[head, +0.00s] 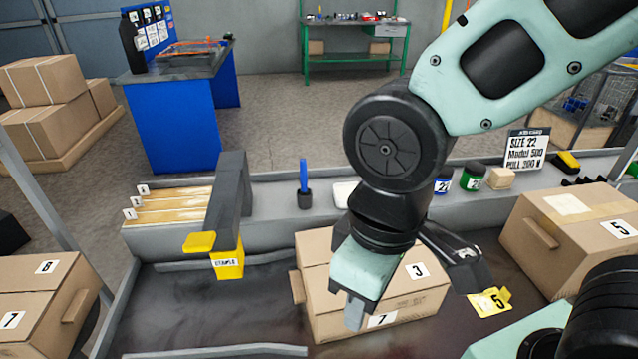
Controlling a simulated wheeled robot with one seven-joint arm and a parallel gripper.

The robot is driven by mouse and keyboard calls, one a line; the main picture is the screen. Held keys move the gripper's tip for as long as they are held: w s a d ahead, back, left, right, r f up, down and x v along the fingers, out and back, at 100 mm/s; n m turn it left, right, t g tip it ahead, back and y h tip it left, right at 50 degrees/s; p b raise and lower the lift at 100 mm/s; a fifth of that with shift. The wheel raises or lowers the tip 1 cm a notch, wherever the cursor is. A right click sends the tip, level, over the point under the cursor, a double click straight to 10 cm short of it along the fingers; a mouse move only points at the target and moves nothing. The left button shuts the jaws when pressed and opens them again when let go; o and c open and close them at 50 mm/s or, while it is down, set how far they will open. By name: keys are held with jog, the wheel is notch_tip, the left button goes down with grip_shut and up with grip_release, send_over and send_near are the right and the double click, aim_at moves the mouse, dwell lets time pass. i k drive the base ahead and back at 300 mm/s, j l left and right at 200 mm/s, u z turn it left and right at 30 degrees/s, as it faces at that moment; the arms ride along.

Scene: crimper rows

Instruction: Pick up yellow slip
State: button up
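A yellow slip (490,302) marked 5 lies at the right of the middle cardboard box, on or just above the dark surface. Its upper edge meets the tip of my gripper's right finger in the picture; I cannot tell if they touch. My gripper (412,300) is open, its two fingers spread wide in front of the middle box (325,290), with no object visible between them. Another yellow piece (229,265), lettered like EXAMPLE, hangs below a grey post at the left.
A grey ledge behind holds a blue pen in a cup (305,190), small jars and a sign (526,148).

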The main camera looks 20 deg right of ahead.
aim_at(492, 302)
jog(key=k+l+z, duration=0.1)
jog(key=l+z, duration=0.35)
jog(key=k+l+z, duration=0.1)
jog(key=l+z, duration=0.2)
jog(key=z, duration=0.15)
jog(key=l+z, duration=0.5)
jog(key=j, duration=0.1)
